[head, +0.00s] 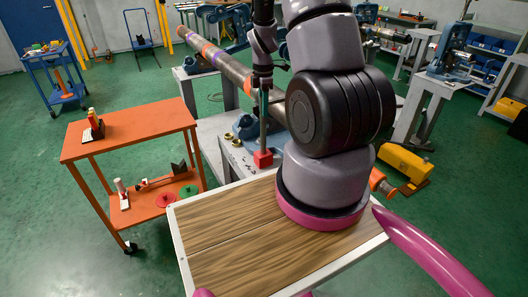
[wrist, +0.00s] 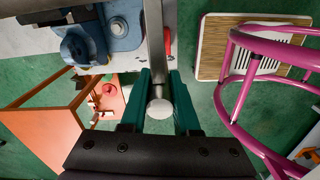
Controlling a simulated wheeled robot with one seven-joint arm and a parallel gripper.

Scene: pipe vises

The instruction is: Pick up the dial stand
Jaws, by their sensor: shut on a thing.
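The dial stand shows in the head view as a thin upright metal post (head: 263,130) on a small red block base (head: 263,158). My gripper (head: 264,93) is at the upper part of the post, its teal fingers around it. In the wrist view my gripper (wrist: 159,73) has one finger on each side of the post, shut on it. The post's round end (wrist: 160,108) faces the camera. A bit of red (wrist: 167,42) shows beside the post there. I cannot tell whether the base touches the bench surface beneath it.
A grey bench (head: 228,150) with a long pipe (head: 225,62) and blue vise parts stands behind the post. An orange cart (head: 130,128) with small items stands at the left. A yellow box (head: 405,162) lies on the floor at the right. Green floor is open at the front left.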

